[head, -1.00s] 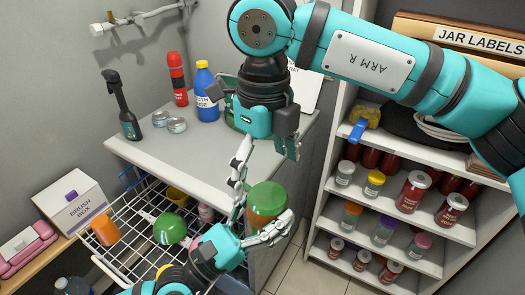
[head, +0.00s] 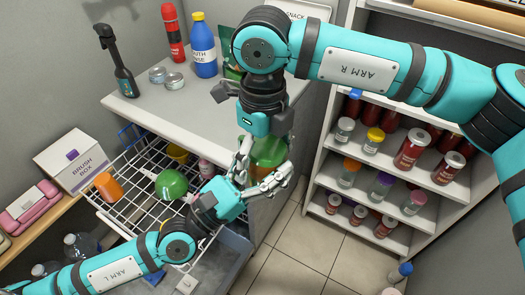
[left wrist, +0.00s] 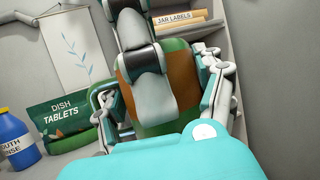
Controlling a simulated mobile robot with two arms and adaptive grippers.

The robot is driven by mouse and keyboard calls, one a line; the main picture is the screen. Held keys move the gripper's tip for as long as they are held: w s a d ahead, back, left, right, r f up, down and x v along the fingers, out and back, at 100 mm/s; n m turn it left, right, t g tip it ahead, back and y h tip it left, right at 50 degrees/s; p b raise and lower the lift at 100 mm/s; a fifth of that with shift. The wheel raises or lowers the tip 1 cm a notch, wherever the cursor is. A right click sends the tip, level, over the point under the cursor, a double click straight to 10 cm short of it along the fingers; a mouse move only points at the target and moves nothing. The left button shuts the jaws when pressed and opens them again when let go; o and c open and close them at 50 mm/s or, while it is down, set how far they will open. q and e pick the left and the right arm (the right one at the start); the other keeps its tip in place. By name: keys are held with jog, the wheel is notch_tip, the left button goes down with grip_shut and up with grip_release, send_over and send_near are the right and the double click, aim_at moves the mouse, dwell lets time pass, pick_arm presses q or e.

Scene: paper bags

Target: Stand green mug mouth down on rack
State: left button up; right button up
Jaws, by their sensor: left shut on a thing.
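The green mug (head: 268,152) with a brown-orange band is held in the air, right of the rack. My left gripper (head: 256,168) is shut on it, one finger on each side; the left wrist view shows the mug (left wrist: 182,85) between the fingers. My right gripper (head: 255,108) is just above the mug, pointing down, its fingers apart. One of its grey fingers hangs in front of the mug in the left wrist view. Which way the mouth faces I cannot tell. The white wire rack (head: 128,212) is at lower left.
A grey counter (head: 150,112) with bottles and tins stands behind.

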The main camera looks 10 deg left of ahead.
jog(key=shift+s, duration=0.1)
jog(key=c, duration=1.1)
pick_arm(q)
jog(key=o, duration=1.1)
pick_arm(e)
jog(key=shift+c, duration=0.2)
pick_arm(q)
jog(key=o, duration=0.4)
jog(key=shift+a, duration=0.1)
